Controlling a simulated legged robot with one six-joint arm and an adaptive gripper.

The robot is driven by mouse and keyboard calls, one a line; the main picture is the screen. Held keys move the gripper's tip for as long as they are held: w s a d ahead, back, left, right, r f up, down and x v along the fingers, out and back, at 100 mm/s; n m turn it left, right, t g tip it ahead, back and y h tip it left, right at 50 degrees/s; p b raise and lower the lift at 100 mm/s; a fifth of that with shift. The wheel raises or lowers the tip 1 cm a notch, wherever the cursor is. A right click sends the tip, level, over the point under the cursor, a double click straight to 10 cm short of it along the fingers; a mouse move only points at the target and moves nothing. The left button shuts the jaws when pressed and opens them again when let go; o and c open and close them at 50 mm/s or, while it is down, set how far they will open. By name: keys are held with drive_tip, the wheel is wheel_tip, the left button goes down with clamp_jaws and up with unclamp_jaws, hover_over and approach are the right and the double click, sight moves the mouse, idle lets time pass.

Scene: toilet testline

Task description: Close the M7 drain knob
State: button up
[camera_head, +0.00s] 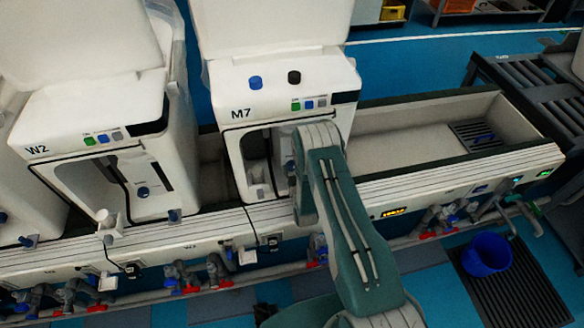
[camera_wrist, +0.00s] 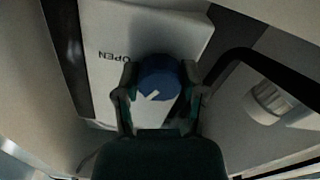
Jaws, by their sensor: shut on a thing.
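The M7 unit (camera_head: 275,110) is a white housing with an open front bay, labelled M7, in the head view. My arm reaches into this bay, and my gripper is hidden there behind the arm. In the wrist view the drain knob (camera_wrist: 158,80) is a round blue knob with a white arrow mark, on a white panel (camera_wrist: 120,40) lettered OPEN. My gripper (camera_wrist: 160,92) has one finger on each side of the knob and is shut on it. The arrow points down and to the left in that view, not at the lettering.
A ribbed white cylindrical part (camera_wrist: 270,100) and a black curved hose or edge (camera_wrist: 250,60) are right of the knob. The similar W2 unit (camera_head: 110,160) stands to the left. A trough (camera_head: 420,130) runs right, and a blue bucket (camera_head: 486,254) stands on the floor.

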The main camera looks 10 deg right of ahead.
drive_tip(key=shift+w+a+r+n, duration=0.1)
drive_tip(key=shift+n, duration=1.1)
drive_tip(key=o, duration=1.2)
drive_tip(key=shift+c, duration=0.2)
drive_tip(key=s, duration=1.2)
